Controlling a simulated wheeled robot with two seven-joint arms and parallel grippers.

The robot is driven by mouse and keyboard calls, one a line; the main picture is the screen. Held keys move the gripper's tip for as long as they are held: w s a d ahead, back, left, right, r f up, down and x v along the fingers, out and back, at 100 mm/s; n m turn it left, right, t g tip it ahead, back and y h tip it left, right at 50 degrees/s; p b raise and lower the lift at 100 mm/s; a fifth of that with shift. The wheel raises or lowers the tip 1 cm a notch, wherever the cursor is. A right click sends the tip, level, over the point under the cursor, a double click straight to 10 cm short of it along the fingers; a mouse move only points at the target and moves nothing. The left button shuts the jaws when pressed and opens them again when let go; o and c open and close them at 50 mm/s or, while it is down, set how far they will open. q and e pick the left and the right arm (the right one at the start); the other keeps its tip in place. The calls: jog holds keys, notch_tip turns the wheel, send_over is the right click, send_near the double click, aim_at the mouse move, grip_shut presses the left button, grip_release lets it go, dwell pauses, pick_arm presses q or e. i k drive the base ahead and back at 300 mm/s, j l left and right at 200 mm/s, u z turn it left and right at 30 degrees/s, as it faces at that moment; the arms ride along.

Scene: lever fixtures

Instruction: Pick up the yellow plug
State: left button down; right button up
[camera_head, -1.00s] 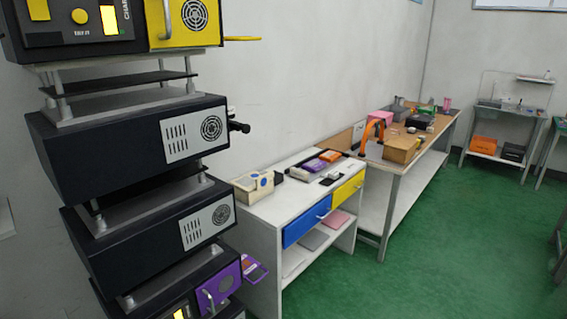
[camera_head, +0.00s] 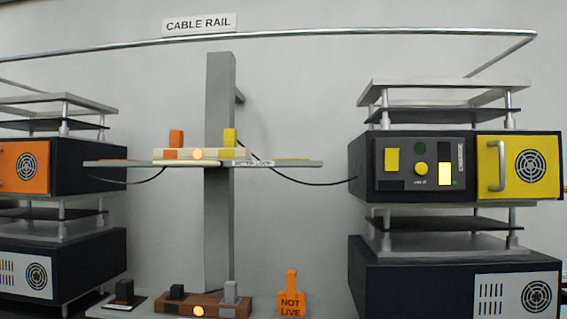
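A small upright yellow plug (camera_head: 230,138) stands on the right part of a cream power strip (camera_head: 215,154), beside an upright orange plug (camera_head: 176,138) on the same strip. The strip lies on a shelf (camera_head: 295,162) fixed to a grey post. A black cable (camera_head: 310,183) runs from near the yellow plug to the dark unit with the yellow door. A yellow block (camera_head: 392,160) also sits on that unit's front panel. Neither of my grippers is in view.
A dark unit with a yellow door (camera_head: 505,165) stands at right; one with an orange door (camera_head: 24,167) stands at left. Below are a brown strip (camera_head: 180,304) with dark and grey plugs and an orange "NOT LIVE" tag (camera_head: 291,300). A metal cable rail (camera_head: 300,37) runs above.

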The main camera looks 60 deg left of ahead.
aim_at(229, 137)
jog(key=u, duration=2.05)
jog(key=j, duration=0.2)
jog(key=i+z, duration=0.05)
